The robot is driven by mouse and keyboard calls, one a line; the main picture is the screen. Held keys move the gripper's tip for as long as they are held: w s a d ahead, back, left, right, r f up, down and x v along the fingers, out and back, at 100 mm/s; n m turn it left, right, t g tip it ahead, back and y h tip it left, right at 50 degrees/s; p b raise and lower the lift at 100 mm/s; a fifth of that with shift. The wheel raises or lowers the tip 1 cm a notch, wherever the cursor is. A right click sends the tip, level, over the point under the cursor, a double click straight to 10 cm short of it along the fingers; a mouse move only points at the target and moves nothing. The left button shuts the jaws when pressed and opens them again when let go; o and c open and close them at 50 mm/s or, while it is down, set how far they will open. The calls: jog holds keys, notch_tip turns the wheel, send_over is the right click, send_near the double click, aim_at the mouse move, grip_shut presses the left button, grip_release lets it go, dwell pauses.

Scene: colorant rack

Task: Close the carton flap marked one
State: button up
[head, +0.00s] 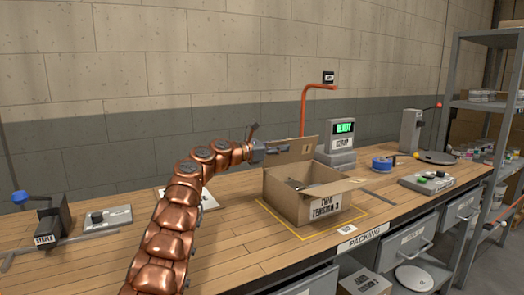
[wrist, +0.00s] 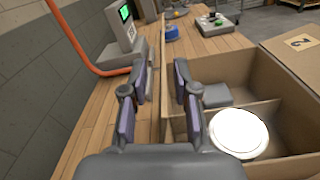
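The open cardboard carton (head: 288,205) stands on the bench, its front label reading "TWO TENSION 3". Its back flap (head: 298,152) stands upright with a small label too small to read. In the wrist view this flap (wrist: 162,75) appears nearly edge-on as a thin upright board. My gripper (head: 282,149) is at the flap's left end; in the wrist view the gripper (wrist: 160,75) is open, one finger on each side of the board. I cannot tell whether either finger touches it. Another flap (wrist: 297,58), marked 2, is folded outward at right.
The carton holds a white disc (wrist: 238,132) and a grey block (wrist: 217,95) between dividers. A scale with a green display (head: 341,135) and an orange post (head: 304,110) stand behind. Blue tape (head: 382,163) and a button box (head: 428,182) lie right.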

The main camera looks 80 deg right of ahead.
jog(key=v, duration=1.1)
dwell(0.3)
